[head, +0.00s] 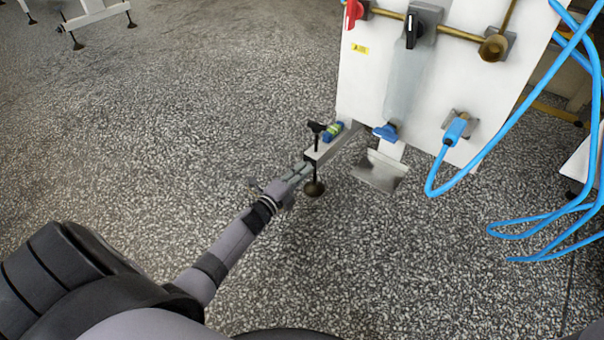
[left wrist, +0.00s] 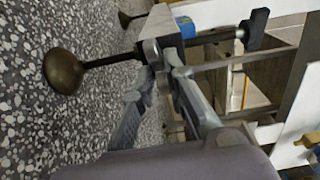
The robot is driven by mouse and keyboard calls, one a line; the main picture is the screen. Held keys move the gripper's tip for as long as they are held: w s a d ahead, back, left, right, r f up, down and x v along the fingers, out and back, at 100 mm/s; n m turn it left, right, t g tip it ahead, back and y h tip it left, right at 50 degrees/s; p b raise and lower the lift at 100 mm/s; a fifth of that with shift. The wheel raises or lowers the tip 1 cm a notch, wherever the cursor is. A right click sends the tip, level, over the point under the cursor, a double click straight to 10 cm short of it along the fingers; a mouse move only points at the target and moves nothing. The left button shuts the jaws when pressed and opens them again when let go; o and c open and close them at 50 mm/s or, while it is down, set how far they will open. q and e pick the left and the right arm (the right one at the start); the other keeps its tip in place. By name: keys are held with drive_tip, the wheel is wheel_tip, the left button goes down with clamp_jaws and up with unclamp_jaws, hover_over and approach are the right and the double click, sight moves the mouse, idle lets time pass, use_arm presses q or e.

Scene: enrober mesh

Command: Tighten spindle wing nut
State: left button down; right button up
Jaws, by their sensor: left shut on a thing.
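A black T-shaped wing nut (head: 317,127) tops an upright spindle through the end of a pale metal beam (head: 340,145). The spindle ends below in a round brown foot (head: 314,188) near the floor. The left wrist view shows the wing nut (left wrist: 255,28), beam end (left wrist: 160,30) and foot (left wrist: 62,70) sideways. My left gripper (head: 301,171) is at the beam's near end, below the wing nut and apart from it. Its fingers (left wrist: 160,72) appear shut on the beam end; the exact contact is partly hidden. My right gripper is not in view.
A white panel (head: 450,75) with valves and a blue knob (head: 385,132) stands behind. Blue hoses (head: 500,125) loop at the right.

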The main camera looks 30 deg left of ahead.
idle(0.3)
use_arm(q)
drive_tip(key=c, duration=1.7)
unclamp_jaws()
drive_tip(key=shift+s, duration=0.1)
drive_tip(key=s, duration=0.7)
drive_tip(key=s+a, duration=0.1)
drive_tip(key=s, duration=0.3)
drive_tip(key=shift+s, duration=0.35)
